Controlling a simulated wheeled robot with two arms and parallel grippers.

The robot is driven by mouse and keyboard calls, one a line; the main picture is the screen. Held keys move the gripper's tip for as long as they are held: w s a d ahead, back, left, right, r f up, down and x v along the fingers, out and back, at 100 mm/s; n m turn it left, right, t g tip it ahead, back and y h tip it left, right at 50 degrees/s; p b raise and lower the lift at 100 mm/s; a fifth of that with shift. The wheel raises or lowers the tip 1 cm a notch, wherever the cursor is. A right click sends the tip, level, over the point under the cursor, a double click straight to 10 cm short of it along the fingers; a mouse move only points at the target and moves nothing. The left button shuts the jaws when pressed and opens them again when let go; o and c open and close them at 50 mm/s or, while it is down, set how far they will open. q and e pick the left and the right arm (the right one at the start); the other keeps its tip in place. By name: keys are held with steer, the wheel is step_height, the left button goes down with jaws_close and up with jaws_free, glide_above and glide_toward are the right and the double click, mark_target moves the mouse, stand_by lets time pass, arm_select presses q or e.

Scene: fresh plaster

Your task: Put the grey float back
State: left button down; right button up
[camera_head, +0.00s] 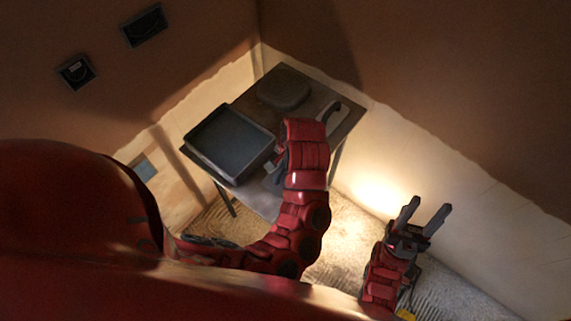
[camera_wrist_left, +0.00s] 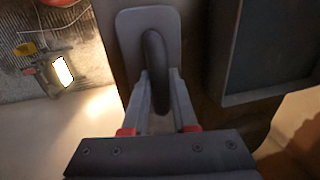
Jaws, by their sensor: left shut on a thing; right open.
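The grey float is a flat grey plate (camera_wrist_left: 130,30) with a dark bar handle, seen close in the left wrist view. My left gripper (camera_wrist_left: 160,80) is shut on the float's handle, with one finger on each side. In the head view my left arm reaches over the table (camera_head: 215,175), and its wrist hides most of the float and the fingertips. I cannot tell whether the plate touches the table. My right gripper (camera_head: 428,208) is open and empty, to the right of the table and apart from it.
A dark shallow tray (camera_head: 230,140) lies on the table, left of my left gripper; its rim shows in the left wrist view (camera_wrist_left: 225,100). A dark rounded thing (camera_head: 283,88) and a pale tool (camera_head: 337,114) lie further back. A lit work lamp (camera_wrist_left: 62,70) stands on the floor. Walls close off the back.

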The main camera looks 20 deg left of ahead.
arm_select(q)
steer(key=shift+s+f, duration=0.1)
steer(key=shift+f, duration=0.15)
steer(key=shift+f, duration=0.3)
stand_by(0.4)
steer(key=c, duration=0.6)
jaws_free()
steer(key=r+p, duration=0.2)
steer(key=d+r+p, duration=0.1)
steer(key=r+p, duration=0.1)
steer(key=r, duration=0.1)
steer(key=r+p, duration=0.3)
steer(key=shift+s+d, duration=0.25)
steer(key=shift+s, duration=0.05)
steer(key=shift+f, duration=0.1)
